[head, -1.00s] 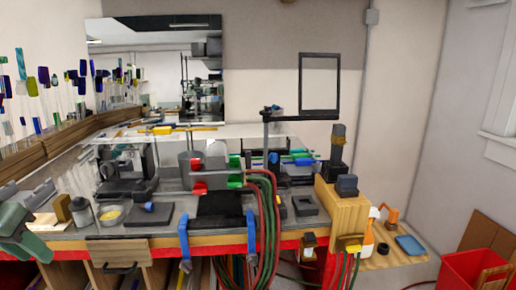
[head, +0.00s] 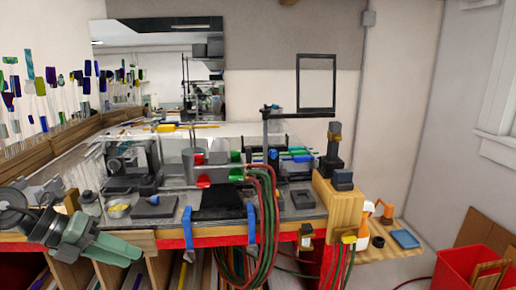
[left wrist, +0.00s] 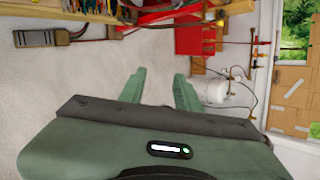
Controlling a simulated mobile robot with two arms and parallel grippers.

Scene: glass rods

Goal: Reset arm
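My left gripper (head: 128,250) comes in at the lower left of the head view, green with a dark wrist, in front of the bench's front edge. In the left wrist view its two green fingers (left wrist: 160,88) stand apart with a clear gap and nothing between them, so it is open and empty. Beyond them is pale floor or wall. My right gripper is in neither view. Several colored glass rods (head: 52,75) stand upright at the left of the head view, behind a wooden ledge, apart from the gripper.
The workbench (head: 275,236) carries a burner, dark blocks and clutter. Red and green hoses (head: 268,220) hang over its front edge beside blue clamps (head: 252,225). A red bin (head: 460,270) stands at lower right. A grey cylinder (left wrist: 215,92) shows in the left wrist view.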

